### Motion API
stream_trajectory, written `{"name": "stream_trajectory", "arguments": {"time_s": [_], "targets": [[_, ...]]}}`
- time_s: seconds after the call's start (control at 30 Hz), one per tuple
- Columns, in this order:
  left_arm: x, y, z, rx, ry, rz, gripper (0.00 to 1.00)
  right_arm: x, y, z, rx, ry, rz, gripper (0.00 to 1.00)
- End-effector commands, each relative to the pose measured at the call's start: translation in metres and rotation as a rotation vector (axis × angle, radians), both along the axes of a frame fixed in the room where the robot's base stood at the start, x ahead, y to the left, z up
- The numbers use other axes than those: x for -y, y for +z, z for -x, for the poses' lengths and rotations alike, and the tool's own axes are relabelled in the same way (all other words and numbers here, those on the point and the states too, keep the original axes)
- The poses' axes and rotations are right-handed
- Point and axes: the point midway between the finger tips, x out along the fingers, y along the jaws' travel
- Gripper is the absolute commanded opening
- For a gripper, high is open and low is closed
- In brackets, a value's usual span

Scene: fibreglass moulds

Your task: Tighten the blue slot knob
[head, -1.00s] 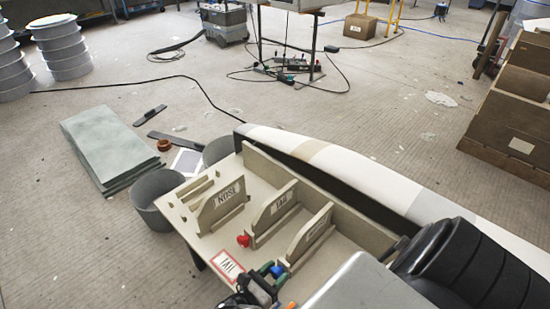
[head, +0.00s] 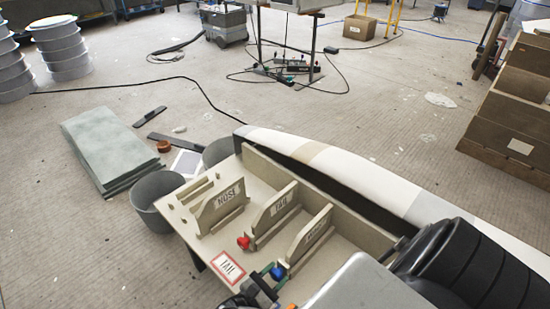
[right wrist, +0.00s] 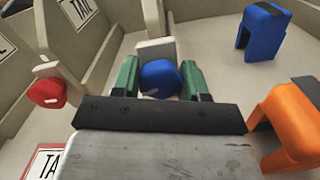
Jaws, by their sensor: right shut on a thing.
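The blue slot knob (right wrist: 160,78) sits at the foot of a pale upright piece in the right wrist view, between the green fingertips of my right gripper (right wrist: 161,80). The gripper is shut on it. In the head view the blue knob (head: 277,272) shows near the front edge of the fixture board (head: 180,213), with my right gripper (head: 272,281) at it. The slot itself cannot be made out clearly. My left gripper is not in view.
A red knob (head: 243,242) is on the neighbouring slot, left of the blue one. Upright labelled plates (head: 222,205) stand behind. In the right wrist view, a blue block-like piece (right wrist: 262,28) and an orange one (right wrist: 288,122) stand to the right. A long white mould (head: 340,170) runs alongside.

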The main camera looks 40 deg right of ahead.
Motion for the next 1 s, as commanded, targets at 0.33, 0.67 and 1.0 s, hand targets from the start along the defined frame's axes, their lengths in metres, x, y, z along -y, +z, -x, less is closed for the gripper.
{"name": "stream_trajectory", "arguments": {"time_s": [0.33,0.67,1.0], "targets": [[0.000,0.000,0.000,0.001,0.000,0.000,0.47,0.001,0.000,0.000,-0.001,-0.001,0.002,0.69],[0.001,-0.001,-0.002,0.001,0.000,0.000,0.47,-0.012,-0.001,0.001,-0.001,0.000,-0.001,0.69],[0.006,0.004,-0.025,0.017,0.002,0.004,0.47,-0.079,-0.001,0.006,-0.002,0.000,-0.002,0.69]]}}
